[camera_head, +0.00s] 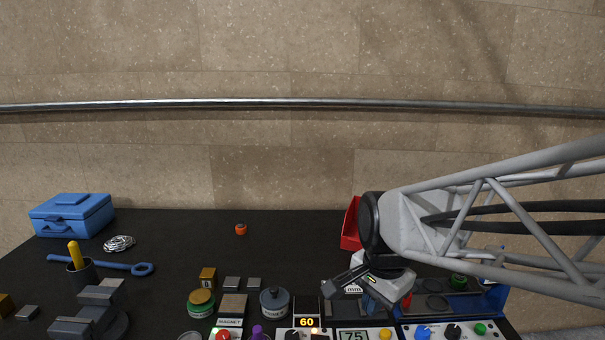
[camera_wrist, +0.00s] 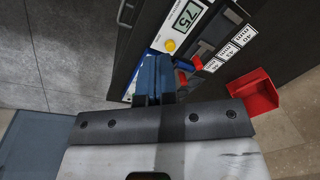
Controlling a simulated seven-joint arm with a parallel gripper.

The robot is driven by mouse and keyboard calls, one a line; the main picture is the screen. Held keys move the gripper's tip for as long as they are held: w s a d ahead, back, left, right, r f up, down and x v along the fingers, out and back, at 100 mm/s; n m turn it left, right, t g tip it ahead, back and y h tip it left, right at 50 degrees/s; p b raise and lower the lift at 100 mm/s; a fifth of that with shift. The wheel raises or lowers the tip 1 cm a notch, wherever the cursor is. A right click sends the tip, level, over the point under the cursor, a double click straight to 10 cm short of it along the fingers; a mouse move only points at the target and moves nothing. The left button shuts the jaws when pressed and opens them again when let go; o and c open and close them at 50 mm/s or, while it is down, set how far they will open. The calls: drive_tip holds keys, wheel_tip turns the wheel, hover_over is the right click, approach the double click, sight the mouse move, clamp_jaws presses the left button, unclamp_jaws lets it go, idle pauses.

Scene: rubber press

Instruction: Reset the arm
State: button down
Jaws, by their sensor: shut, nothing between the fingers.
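My gripper (camera_head: 330,289) hangs from the arm at the right of the head view, over the front right of the black table (camera_head: 180,235). It is low, above the row of panels. In the wrist view the fingers (camera_wrist: 155,97) are together with nothing seen between them. A blue part (camera_wrist: 154,72) shows just beyond them; I cannot tell whether they touch it. The arm covers part of the table's right side.
Front panels include a display reading 75 (camera_head: 352,335) and one reading 60 (camera_head: 307,322). A red bin (camera_head: 351,225) stands behind my gripper. A blue toolbox (camera_head: 72,215), a blue wrench (camera_head: 100,264) and a vise (camera_head: 92,315) are at left. The table's back middle is mostly clear.

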drive_tip(key=s+d+n+t, duration=0.1)
drive_tip(key=s+d+n, duration=0.5)
drive_tip(key=s+n, duration=0.4)
drive_tip(key=shift+s+r+h, duration=0.3)
drive_tip(key=shift+s+h, duration=0.1)
drive_tip(key=shift+s, duration=0.55)
idle(1.8)
